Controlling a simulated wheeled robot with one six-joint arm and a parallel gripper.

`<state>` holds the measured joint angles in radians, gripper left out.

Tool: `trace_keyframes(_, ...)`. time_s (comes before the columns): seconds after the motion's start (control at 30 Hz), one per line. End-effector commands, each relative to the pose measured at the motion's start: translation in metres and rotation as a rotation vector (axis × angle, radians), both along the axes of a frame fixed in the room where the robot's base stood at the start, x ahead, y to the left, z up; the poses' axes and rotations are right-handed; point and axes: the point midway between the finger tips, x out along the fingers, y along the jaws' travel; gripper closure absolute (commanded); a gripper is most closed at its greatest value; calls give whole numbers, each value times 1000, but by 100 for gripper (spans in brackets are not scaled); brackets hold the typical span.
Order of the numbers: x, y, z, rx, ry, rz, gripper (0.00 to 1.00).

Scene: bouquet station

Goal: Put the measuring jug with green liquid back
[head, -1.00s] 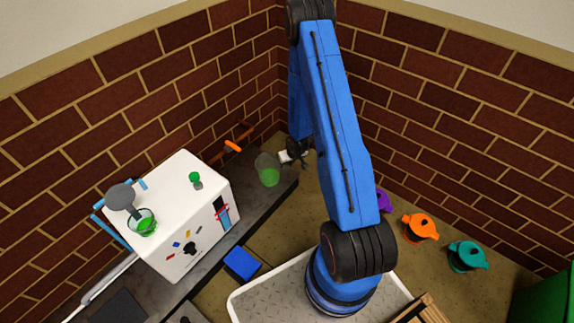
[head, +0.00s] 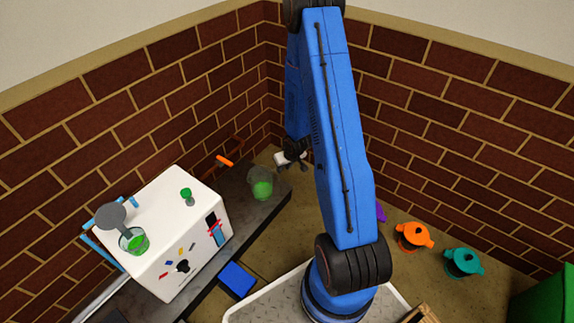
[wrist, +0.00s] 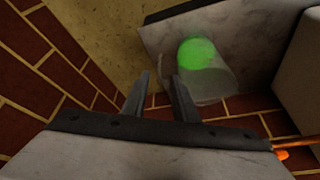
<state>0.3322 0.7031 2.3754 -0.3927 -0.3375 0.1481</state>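The measuring jug with green liquid (head: 261,184) is a clear vessel standing near the right end of the dark grey counter (head: 225,235). It also shows in the wrist view (wrist: 210,85), just right of my fingers, with bright green inside. My gripper (head: 303,163) is to the right of the jug in the head view, with a gap between them. In the wrist view my gripper's two fingers (wrist: 159,85) are apart with nothing seen held between them. The jug's handle is not clear.
A white box-shaped machine (head: 180,230) stands on the counter, left of the jug, with a small green-topped item (head: 187,196) and a green-filled cup (head: 134,241). An orange-handled item (head: 225,161) is behind. Brick walls enclose the corner.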

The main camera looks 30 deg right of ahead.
Motion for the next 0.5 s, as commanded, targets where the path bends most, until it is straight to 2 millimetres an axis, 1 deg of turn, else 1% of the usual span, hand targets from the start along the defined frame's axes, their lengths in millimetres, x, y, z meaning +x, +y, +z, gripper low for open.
trace_keyframes(0.07,2,1,14,-10,-4,2,74)
trace_keyframes(0.17,5,2,41,-29,-6,4,74)
trace_keyframes(0.33,3,8,98,-65,-4,3,74)
trace_keyframes(0.5,-5,17,152,-94,-4,3,74)
